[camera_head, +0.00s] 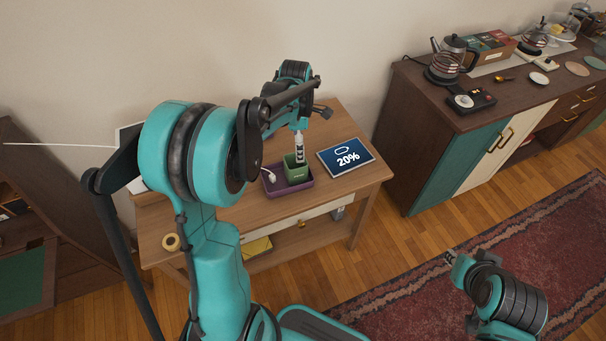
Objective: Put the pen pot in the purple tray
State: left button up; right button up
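The green pen pot (291,173) stands upright in the right part of the purple tray (292,190) on the wooden side table. My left gripper (299,158) points straight down at the pot from above, its fingertips at or just inside the pot's rim. Its fingers look close together, but whether they grip the pot's wall is too small to tell. My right gripper (449,257) is away from the table, above the rug at the lower right, and its opening is too small to judge.
A small white item (270,177) lies in the tray's left part. A blue "20%" sign (346,157) lies right of the tray on the table (335,128). A sideboard (436,120) with a kettle (450,58) stands at right. My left arm hides much of the table's left side.

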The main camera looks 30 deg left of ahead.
pick_arm(q)
jog(key=s+d+r+m+t, duration=0.3)
jog(key=s+d+m, duration=0.3)
jog(key=s+m, duration=0.3)
jog(key=s+d+r+m+t, duration=0.3)
jog(key=s+d+m, duration=0.3)
jog(key=s+m, duration=0.4)
jog(key=shift+d+r+m+t, duration=0.2)
jog(key=shift+m+t, duration=0.1)
jog(key=shift+m, duration=2.4)
